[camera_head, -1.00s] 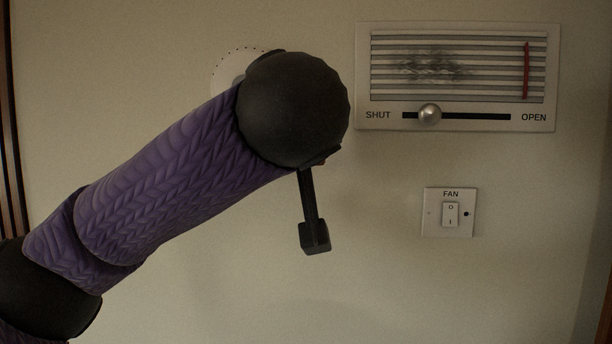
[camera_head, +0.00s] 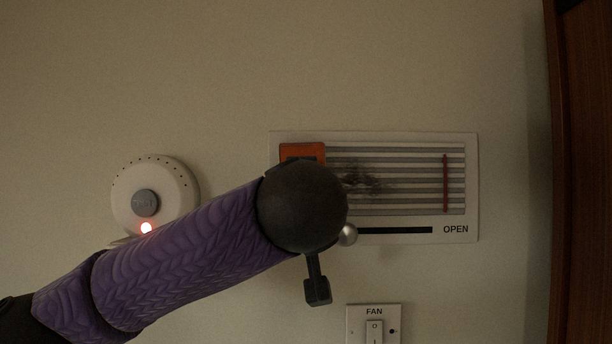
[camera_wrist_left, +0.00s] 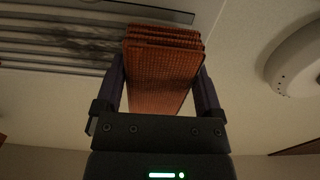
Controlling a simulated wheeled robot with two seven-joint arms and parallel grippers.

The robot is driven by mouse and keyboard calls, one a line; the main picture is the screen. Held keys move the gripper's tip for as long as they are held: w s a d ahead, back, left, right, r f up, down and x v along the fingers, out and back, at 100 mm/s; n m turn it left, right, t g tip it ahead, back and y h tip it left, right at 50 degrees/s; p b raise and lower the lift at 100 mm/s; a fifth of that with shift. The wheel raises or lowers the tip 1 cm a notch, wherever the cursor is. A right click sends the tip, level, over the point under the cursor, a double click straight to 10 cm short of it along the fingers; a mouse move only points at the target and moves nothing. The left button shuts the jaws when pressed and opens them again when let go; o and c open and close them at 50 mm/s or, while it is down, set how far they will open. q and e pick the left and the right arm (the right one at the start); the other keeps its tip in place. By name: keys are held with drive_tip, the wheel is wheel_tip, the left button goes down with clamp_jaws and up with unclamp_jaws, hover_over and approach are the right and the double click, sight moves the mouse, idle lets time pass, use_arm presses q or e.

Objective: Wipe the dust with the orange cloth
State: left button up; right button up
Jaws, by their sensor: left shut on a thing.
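The orange cloth (camera_head: 303,151) shows at the upper left of the vent in the head view, above my left wrist. In the left wrist view the folded cloth (camera_wrist_left: 163,75) is between the two fingers of my left gripper (camera_wrist_left: 160,85), which is shut on it. Dark dust (camera_head: 368,182) lies on the slats of the vent (camera_head: 400,206), just right of my left wrist. It also shows as a dark smear in the left wrist view (camera_wrist_left: 88,47). I cannot tell whether the cloth touches the vent. My right gripper is in neither view.
Below the slats is a slider knob (camera_head: 347,235) on a dark slot, near its left end; my wrist covers the "SHUT" label. A red strip (camera_head: 445,183) hangs on the right slats. A round alarm (camera_head: 146,203) with a lit red light is left. A fan switch (camera_head: 374,328) is below.

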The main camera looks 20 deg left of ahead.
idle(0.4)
use_arm(q)
drive_tip(key=shift+x, duration=1)
